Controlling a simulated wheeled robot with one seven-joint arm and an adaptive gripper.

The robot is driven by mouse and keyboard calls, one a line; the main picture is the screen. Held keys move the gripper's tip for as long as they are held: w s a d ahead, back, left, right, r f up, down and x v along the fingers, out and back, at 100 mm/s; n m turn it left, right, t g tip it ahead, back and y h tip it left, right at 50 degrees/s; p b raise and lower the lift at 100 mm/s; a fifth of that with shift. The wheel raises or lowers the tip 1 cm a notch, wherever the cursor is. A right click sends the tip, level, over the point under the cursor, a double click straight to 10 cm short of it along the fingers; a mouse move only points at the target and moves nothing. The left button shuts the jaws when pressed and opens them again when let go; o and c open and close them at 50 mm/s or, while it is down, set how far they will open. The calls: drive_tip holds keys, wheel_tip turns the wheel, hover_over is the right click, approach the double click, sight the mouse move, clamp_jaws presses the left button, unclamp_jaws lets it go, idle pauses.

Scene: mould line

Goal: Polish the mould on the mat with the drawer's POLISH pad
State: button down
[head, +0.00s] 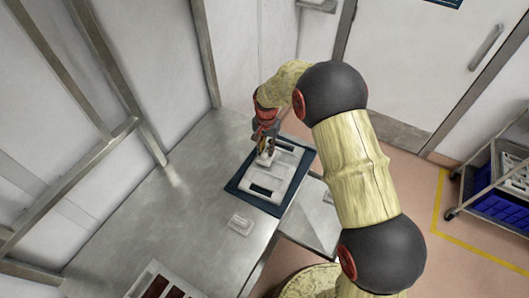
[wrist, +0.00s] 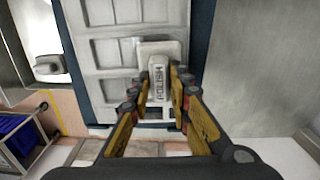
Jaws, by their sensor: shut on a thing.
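The mould (head: 281,178), a pale grey block with recessed pockets, lies on the dark blue mat (head: 234,185) on the steel table. My gripper (head: 266,147) is over the far part of the mould. In the wrist view my gripper (wrist: 160,95) is shut on the POLISH pad (wrist: 158,78), a light grey pad whose grip reads POLISH. The pad is at the mould (wrist: 108,55); I cannot tell whether it touches the surface. The drawer (head: 314,217) stands open at the table's right side, with a light grey pad (head: 328,197) in it; its lettering is unreadable.
Another light grey pad-like piece (head: 240,223) lies on the table in front of the mat. A tray (head: 142,281) with dark red contents is at the near edge. A trolley with blue crates (head: 494,203) stands at the right. The table's left part is clear.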

drive_tip(key=shift+w+d+f, duration=0.1)
drive_tip(key=shift+w+d, duration=0.35)
drive_tip(key=shift+w, duration=0.3)
drive_tip(key=shift+w+d, duration=0.4)
drive_tip(key=shift+w, duration=0.35)
drive_tip(key=shift+s+a, duration=0.35)
drive_tip(key=shift+s, duration=0.25)
drive_tip(key=shift+s+a, duration=0.35)
drive_tip(key=shift+s, duration=0.25)
drive_tip(key=shift+s+a+f, duration=0.1)
drive_tip(key=shift+s+a, duration=0.45)
drive_tip(key=shift+s, duration=0.45)
drive_tip(key=shift+s+a+r, duration=0.1)
drive_tip(key=shift+s+a, duration=0.4)
drive_tip(key=shift+s, duration=0.45)
drive_tip(key=shift+s+a+f, duration=0.1)
drive_tip(key=shift+s+a, duration=0.45)
drive_tip(key=shift+s, duration=0.45)
drive_tip(key=shift+s+a, duration=0.3)
drive_tip(key=shift+s, duration=0.3)
drive_tip(key=shift+s+a, duration=0.3)
drive_tip(key=shift+s, duration=0.3)
drive_tip(key=shift+w+r+p, duration=0.1)
drive_tip(key=shift+r+p, duration=0.55)
drive_tip(key=shift+r, duration=0.25)
wheel_tip(320, 180, up, 6)
drive_tip(key=p, duration=0.3)
drive_tip(key=shift+r+p, duration=0.25)
drive_tip(key=shift+p, duration=0.05)
